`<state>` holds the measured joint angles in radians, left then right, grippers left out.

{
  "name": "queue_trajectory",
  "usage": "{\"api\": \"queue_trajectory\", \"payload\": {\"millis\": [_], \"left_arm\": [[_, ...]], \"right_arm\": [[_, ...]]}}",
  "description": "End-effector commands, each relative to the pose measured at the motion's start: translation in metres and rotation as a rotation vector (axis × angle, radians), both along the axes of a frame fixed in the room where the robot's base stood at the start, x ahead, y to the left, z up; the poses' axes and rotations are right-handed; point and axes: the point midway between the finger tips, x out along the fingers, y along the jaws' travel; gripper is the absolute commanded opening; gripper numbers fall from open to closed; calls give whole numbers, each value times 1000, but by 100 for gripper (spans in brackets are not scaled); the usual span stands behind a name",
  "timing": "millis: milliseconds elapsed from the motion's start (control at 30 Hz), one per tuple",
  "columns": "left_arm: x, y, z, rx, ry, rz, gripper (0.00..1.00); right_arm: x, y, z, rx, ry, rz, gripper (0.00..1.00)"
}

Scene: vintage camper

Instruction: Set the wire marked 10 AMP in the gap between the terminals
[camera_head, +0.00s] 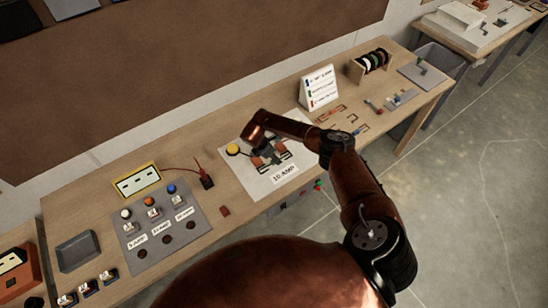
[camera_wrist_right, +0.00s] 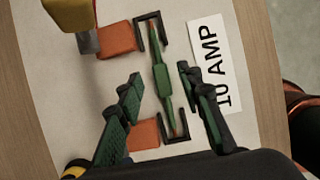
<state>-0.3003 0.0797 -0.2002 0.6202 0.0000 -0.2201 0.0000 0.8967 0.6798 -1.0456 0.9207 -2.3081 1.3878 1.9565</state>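The green wire (camera_wrist_right: 162,78), with a thicker middle, lies lengthwise between two black U-shaped brackets (camera_wrist_right: 152,32) (camera_wrist_right: 176,138) in the right wrist view. Its ends reach into or over the brackets; I cannot tell if they are fully seated. Orange terminal blocks (camera_wrist_right: 116,39) (camera_wrist_right: 119,138) sit beside the brackets. The 10 AMP label (camera_wrist_right: 209,68) is on the white board, also in the head view (camera_head: 284,174). My right gripper (camera_wrist_right: 163,98) is open, its green-padded fingers on both sides of the wire with gaps visible. In the head view it hides the wire. My left gripper is not in view.
A yellow knob (camera_head: 232,149) stands on the board's left part. A grey panel (camera_head: 165,222) with labelled spots and coloured knobs, a yellow-framed meter (camera_head: 137,181) and a red probe (camera_head: 205,178) are further left. A white sign (camera_head: 320,88) and wire rack (camera_head: 370,64) stand right.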

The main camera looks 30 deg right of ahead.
Motion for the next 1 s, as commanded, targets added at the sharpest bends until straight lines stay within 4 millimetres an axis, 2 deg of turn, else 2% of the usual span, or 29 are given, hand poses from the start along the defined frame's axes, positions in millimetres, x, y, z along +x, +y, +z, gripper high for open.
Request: {"api": "queue_trajectory", "payload": {"millis": [233, 367, 800, 1000], "left_arm": [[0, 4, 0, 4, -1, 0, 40], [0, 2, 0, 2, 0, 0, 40], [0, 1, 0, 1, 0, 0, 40], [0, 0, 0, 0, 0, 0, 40]], "right_arm": [[0, 1, 1, 0, 0, 1, 33], [1, 5, 12, 0, -2, 2, 33], [-2, 38, 90, 0, -3, 1, 33], [-3, 46, 108, 0, -1, 1, 33]]}}
